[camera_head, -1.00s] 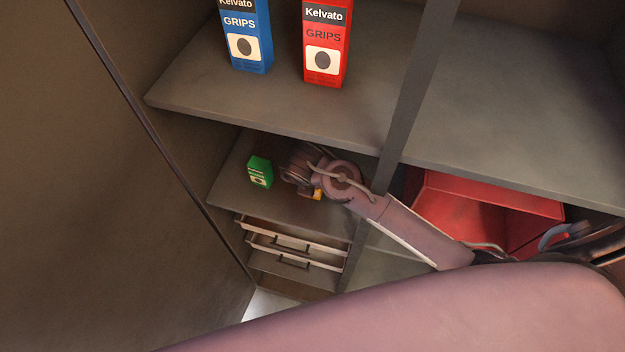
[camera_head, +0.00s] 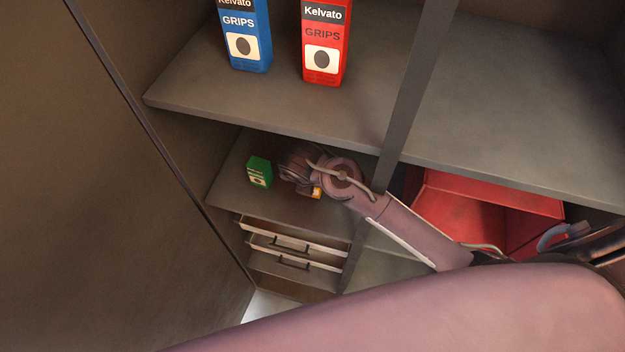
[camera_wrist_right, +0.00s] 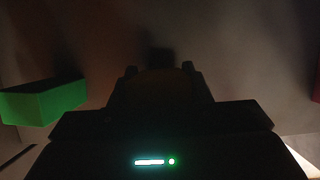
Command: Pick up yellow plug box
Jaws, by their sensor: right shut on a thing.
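The yellow plug box (camera_head: 317,193) shows as a small orange-yellow patch on the lower shelf in the head view, mostly hidden by my right wrist. In the right wrist view, my right gripper (camera_wrist_right: 159,75) is dark, with its fingers on either side of the dim yellow box (camera_wrist_right: 158,88). It is shut on the box. I cannot tell whether the box is touching the shelf. My left gripper is in neither view.
A green box (camera_head: 259,172) stands just left of my right gripper on the lower shelf (camera_head: 235,196). Blue (camera_head: 246,45) and red (camera_head: 323,58) grips boxes stand on the shelf above. A post (camera_head: 408,95) and a red bin (camera_head: 470,205) are to the right. Drawers (camera_head: 290,250) lie below.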

